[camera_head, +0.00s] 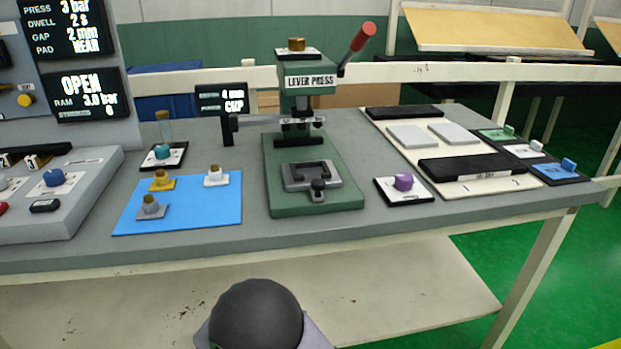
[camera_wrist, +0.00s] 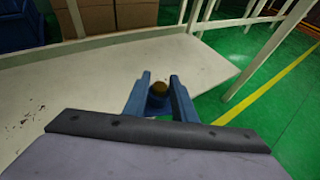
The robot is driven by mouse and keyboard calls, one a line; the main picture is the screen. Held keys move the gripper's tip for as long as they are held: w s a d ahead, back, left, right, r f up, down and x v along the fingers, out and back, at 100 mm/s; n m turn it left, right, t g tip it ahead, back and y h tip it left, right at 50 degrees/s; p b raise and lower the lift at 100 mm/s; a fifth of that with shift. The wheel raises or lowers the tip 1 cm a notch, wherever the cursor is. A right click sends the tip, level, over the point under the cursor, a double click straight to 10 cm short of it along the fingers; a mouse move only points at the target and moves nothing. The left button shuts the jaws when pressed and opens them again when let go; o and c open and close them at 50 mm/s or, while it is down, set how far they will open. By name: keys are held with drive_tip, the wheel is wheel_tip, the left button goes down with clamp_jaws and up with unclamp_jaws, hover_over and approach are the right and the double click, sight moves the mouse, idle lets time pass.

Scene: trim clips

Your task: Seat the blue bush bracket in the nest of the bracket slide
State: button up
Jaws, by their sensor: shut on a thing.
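My gripper (camera_wrist: 160,78) shows only in the wrist view, where its two blue-grey fingers are shut on the blue bush bracket. The brass bush (camera_wrist: 158,88) of the bracket shows between the fingers; most of its body is hidden. In the wrist view the gripper is over a pale lower shelf, apart from the press. The bracket slide (camera_head: 290,184) is a grey plate with a dark U-shaped nest on the green base of the lever press (camera_head: 308,82). No bracket shows in the nest. A dark knob (camera_head: 318,186) stands at the slide's front.
A blue mat (camera_head: 215,217) on the left holds yellow (camera_head: 161,182), white (camera_head: 216,177) and grey (camera_head: 151,207) brackets. A purple knob (camera_head: 403,182) stands right of the press. A cream board (camera_head: 462,192) with black bars lies farther right. The press's red-tipped lever (camera_head: 363,37) is raised.

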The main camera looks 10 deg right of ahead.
drive_tip(key=a+r+n+t+y, duration=0.1)
drive_tip(key=a+r+n+y, duration=0.25)
drive_tip(key=a, duration=0.85)
drive_tip(key=a+r+n+t+y, duration=0.25)
drive_tip(key=a+r, duration=0.25)
drive_tip(key=a, duration=0.7)
drive_tip(key=s+a+r+n+g+y, duration=0.1)
drive_tip(key=s+a+r+n+y, duration=0.35)
drive_tip(key=a+r, duration=0.6)
drive_tip(key=s+a+r+n+g+y+p, duration=0.1)
drive_tip(key=a+r+n+y+p, duration=0.2)
drive_tip(key=r, duration=0.6)
drive_tip(key=shift+m, duration=0.75)
drive_tip(key=w+d+r+p, duration=0.1)
drive_tip(key=w+r, duration=0.1)
drive_tip(key=w+d+r+p, duration=0.3)
drive_tip(key=w+d+r, duration=0.1)
drive_tip(key=shift+w+r+p, duration=0.15)
drive_tip(key=shift+w+p, duration=0.15)
drive_tip(key=shift+w, duration=0.05)
drive_tip(key=w+d+r+m+t+h+p, duration=0.1)
drive_tip(key=w+d+r+m+h+p, duration=0.3)
drive_tip(key=w+d, duration=0.65)
wheel_tip(320, 180, up, 5)
drive_tip(key=m+h+p, duration=0.4)
drive_tip(key=h+p, duration=0.1)
drive_tip(key=p, duration=0.5)
hover_over(310, 172)
drive_tip(key=shift+f+b, duration=1.25)
drive_tip(key=shift+f, duration=3.55)
